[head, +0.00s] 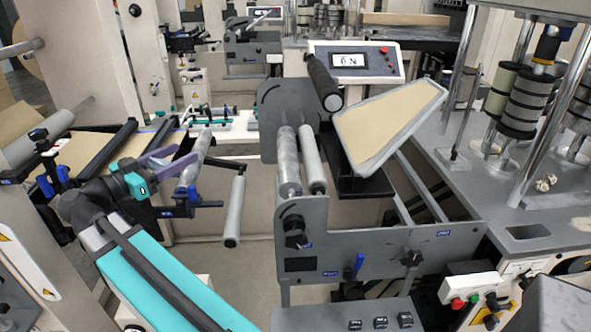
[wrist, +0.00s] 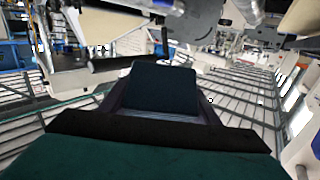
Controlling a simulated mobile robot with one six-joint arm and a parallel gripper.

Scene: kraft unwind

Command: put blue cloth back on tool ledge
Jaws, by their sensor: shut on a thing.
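My gripper (head: 172,158) shows in the head view at the left, with its purple fingers pointing right, beside a metal roller. In the wrist view my gripper (wrist: 160,108) is shut on a folded dark blue cloth (wrist: 163,86), which fills the space between the two dark fingers. The cloth is held off any surface that I can make out. I cannot pick out the cloth in the head view. I cannot tell for sure which surface is the tool ledge.
A grey roller (head: 235,208) and a metal roller (head: 194,160) stand close to my gripper. A grey machine frame (head: 375,240) with a tilted tan panel (head: 388,125) is at centre right. A narrow white shelf (head: 225,122) with small teal items lies beyond my gripper.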

